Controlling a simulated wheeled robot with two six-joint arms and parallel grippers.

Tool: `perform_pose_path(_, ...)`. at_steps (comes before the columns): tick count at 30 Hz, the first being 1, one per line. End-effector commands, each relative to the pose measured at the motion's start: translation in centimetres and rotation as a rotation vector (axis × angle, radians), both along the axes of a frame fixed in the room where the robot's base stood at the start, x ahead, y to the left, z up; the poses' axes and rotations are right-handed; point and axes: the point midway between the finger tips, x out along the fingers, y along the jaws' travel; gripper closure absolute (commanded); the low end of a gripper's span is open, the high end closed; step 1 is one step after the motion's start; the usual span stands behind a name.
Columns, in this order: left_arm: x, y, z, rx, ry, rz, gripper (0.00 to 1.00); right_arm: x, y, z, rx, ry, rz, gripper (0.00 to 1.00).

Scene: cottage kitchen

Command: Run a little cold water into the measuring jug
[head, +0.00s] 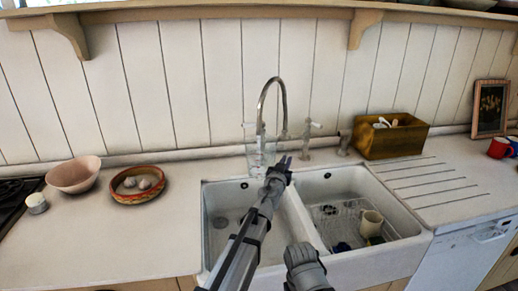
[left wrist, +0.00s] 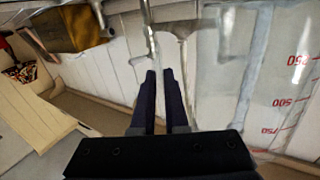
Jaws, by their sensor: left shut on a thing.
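My left gripper (head: 284,163) is shut on the clear measuring jug (head: 260,155) by its right side, probably at the handle. The jug hangs over the divider side of the left basin, at or just under the spout. In the left wrist view the jug (left wrist: 285,85) shows red marks, and the fingers (left wrist: 158,75) are close together beside it. Water in the jug cannot be made out.
The double white sink (head: 213,245) lies below; a cream mug (head: 371,224) stands in its right basin. A wooden box (head: 390,142) is at the back right. A pink bowl (head: 73,175) and patterned dish (head: 138,195) stand left. The counter between dish and sink is clear.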

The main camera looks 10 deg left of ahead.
Motion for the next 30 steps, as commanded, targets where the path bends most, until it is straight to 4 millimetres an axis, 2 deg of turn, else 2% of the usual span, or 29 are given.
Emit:
perform_pose_path(6, 1.1, 0.8, 0.0, 0.0, -0.001, 0.001, 1.0, 0.0, 0.0, 0.0, 0.0, 0.0, 0.0, 0.42)
perform_pose_path(17, 0.9, 0.7, 0.0, 0.001, -0.001, 0.0, 1.0, 0.0, 0.0, 0.0, 0.0, 0.0, 0.0, 0.42)
perform_pose_path(30, -5.9, -3.6, 0.0, 0.0, -0.001, -0.002, 1.0, 0.0, 0.0, 0.0, 0.0, 0.0, 0.0, 0.42)
